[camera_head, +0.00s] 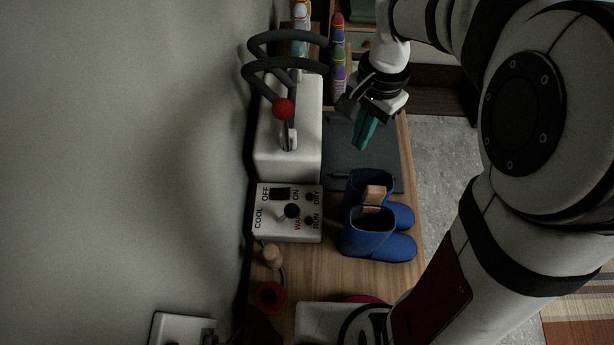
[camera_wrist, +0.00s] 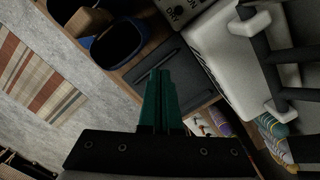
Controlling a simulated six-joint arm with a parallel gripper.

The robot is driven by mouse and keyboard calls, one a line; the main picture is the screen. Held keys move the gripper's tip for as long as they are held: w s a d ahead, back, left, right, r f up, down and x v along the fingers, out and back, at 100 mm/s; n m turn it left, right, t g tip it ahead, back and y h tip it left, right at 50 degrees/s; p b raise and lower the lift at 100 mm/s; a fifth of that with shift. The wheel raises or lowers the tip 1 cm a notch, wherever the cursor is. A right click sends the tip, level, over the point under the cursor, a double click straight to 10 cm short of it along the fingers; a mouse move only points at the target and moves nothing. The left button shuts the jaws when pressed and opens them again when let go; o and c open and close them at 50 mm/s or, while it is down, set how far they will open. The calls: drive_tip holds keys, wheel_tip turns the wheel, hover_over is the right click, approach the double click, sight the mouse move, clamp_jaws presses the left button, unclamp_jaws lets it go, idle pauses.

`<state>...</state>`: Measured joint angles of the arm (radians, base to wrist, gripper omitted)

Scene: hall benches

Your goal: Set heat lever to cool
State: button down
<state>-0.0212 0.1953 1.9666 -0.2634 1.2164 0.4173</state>
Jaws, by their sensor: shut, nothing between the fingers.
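The white control panel (camera_head: 265,232) lies on the bench, marked OFF, ON, COOL, WARM, RUN and DRY. A lever with a black ball knob (camera_head: 291,211) stands between COOL and WARM, with its knob toward the WARM side. I cannot tell its exact setting. A corner of the panel shows at the top of the wrist view (camera_wrist: 188,8), where the lever is not clearly seen. My gripper (camera_head: 362,139) has teal fingers, shut and empty, above the dark mat, away from the panel. The fingers also show in the wrist view (camera_wrist: 160,75).
A white machine (camera_head: 268,160) with dark curved tubes and a red-knobbed lever (camera_head: 283,109) stands beside the panel. Blue boots (camera_head: 366,235) stand right of the panel. A dark mat (camera_head: 340,145) carries a pen.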

sight(285, 215)
drive_tip(key=shift+g+y, duration=0.6)
drive_tip(key=shift+g, duration=0.1)
drive_tip(key=s+a, duration=0.1)
drive_tip(key=s+a+r, duration=0.1)
drive_tip(key=a, duration=0.1)
drive_tip(key=s+a, duration=0.1)
drive_tip(key=shift+a+r, duration=0.2)
drive_tip(key=shift+a, duration=0.15)
drive_tip(key=x, duration=0.9)
drive_tip(key=shift+f, duration=0.1)
drive_tip(key=shift+s+a+f, duration=0.2)
drive_tip(key=shift+s+a, duration=0.35)
drive_tip(key=shift+a, duration=0.05)
drive_tip(key=shift+s+a+f, duration=0.2)
drive_tip(key=shift+s+a, duration=0.65)
drive_tip(key=shift+a, duration=0.05)
